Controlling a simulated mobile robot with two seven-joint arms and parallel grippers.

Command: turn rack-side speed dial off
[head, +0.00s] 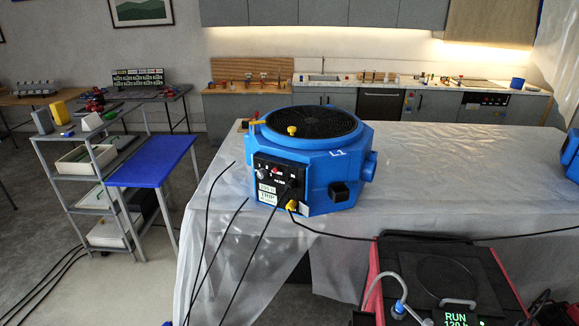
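A blue eight-sided machine (317,180) with a round black grille on top stands on the plastic-covered table. Its black control panel (280,178) faces front left. A small pale knob (262,172) sits at the panel's left, next to a red control (277,171). I cannot tell which is the speed dial or how it is set; the markings are too small. Part of a second blue machine (571,155) shows at the right edge, its panel not visible. Neither of my grippers is in view.
Black cables (262,240) run down from the machine over the sheet. A black and red unit (440,275) with a display reading RUN stands at front right. The sheeted table (460,170) is clear right of the machine.

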